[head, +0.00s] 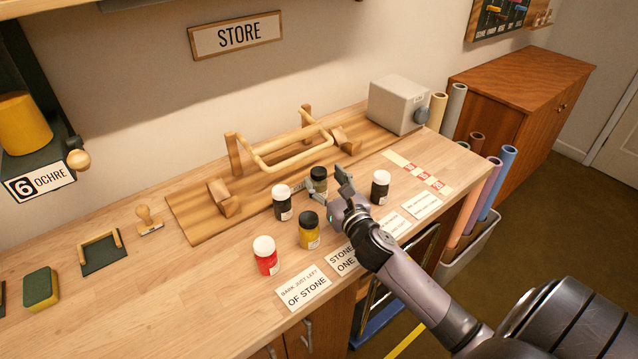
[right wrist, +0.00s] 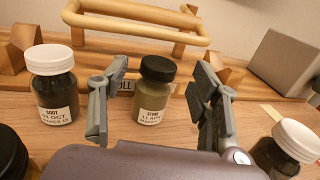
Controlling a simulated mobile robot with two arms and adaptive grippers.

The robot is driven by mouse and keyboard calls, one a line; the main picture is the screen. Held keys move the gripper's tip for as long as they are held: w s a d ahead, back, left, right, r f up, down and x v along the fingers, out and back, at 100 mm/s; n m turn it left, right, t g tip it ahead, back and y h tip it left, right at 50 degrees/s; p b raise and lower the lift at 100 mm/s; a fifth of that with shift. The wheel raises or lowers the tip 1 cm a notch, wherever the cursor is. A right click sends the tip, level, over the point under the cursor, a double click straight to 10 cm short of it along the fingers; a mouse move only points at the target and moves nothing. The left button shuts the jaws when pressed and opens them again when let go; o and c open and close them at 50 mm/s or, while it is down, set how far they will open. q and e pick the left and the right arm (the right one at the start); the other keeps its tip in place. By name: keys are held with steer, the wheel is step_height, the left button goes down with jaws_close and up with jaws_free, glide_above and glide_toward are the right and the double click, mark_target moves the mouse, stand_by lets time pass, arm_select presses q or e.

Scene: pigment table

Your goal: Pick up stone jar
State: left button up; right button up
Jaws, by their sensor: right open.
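The stone jar (head: 318,186) is a small dark olive jar with a black lid and a white label. It stands upright on the worktop in front of the wooden rack. In the right wrist view the stone jar (right wrist: 154,103) stands between the two spread fingers, with a gap on each side. My right gripper (head: 331,190) is open and empty, its fingers (right wrist: 160,85) pointing at the jar from the front. The gripper partly hides the jar's lower part in the head view. My left gripper is not in view.
A black, white-lidded soot jar (head: 282,204) stands close left of the stone jar. A yellow jar (head: 309,232) and a red jar (head: 266,260) stand nearer the front. Another dark jar (head: 380,190) stands to the right. Cards (head: 303,288) line the front edge.

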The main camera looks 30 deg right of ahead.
mark_target(322, 177)
steer(key=w, duration=0.3)
steer(key=shift+w+d+f, duration=0.1)
steer(key=shift+w+d, duration=0.1)
steer(key=shift+s, duration=0.1)
steer(key=c, duration=1.3)
